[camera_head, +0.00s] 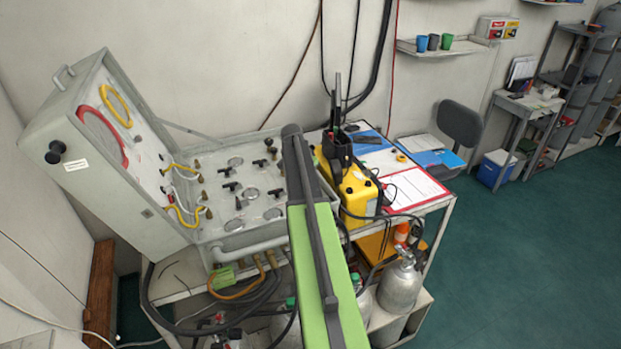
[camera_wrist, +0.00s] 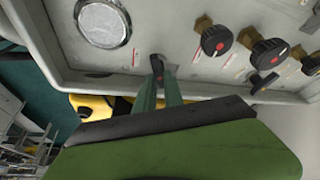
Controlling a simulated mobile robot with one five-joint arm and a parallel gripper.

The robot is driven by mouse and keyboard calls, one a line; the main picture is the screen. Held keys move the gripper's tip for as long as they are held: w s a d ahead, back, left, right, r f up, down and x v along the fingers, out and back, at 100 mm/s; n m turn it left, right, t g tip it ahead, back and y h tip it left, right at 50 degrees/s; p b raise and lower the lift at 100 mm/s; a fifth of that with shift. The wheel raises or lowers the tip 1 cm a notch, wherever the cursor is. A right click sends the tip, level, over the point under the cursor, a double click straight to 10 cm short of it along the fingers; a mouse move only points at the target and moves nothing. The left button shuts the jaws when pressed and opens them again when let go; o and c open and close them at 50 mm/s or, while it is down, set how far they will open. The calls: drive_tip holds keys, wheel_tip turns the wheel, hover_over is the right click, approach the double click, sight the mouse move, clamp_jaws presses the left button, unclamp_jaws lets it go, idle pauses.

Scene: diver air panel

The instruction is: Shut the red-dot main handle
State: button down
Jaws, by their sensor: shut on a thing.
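In the wrist view, my gripper (camera_wrist: 158,80) has its two green fingers closed on a small black handle (camera_wrist: 157,63) at the near edge of the grey panel (camera_wrist: 125,72). Only the handle's tip shows between the fingers, and I cannot see a red dot on it. Two black knobs with red marks, one nearer (camera_wrist: 216,40) and one farther right (camera_wrist: 269,50), stand on brass stems. A black lever (camera_wrist: 262,82) lies below them. In the head view, my arm hides the gripper and the held handle; the open panel case (camera_head: 110,180) stands at the left.
A round gauge (camera_wrist: 102,24) is left of the held handle. A yellow unit (camera_head: 358,190) stands right beside the panel on the bench, with a red-edged clipboard (camera_head: 412,189) beyond it. Gas cylinders (camera_head: 401,285) and hoses are below. Open floor lies at right.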

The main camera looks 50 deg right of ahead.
drive_tip(key=m, duration=0.1)
drive_tip(key=m+g, duration=0.1)
drive_tip(key=m, duration=0.2)
drive_tip(key=shift+w+a+m+g, duration=0.1)
drive_tip(key=shift+w+m+g, duration=0.2)
drive_tip(key=shift+m+g, duration=0.1)
drive_tip(key=shift+y, duration=0.3)
drive_tip(key=c, duration=1.5)
unclamp_jaws()
drive_tip(key=shift+w, duration=0.1)
drive_tip(key=shift+o, duration=0.2)
drive_tip(key=p+v, duration=1.6)
drive_tip(key=v, duration=0.1)
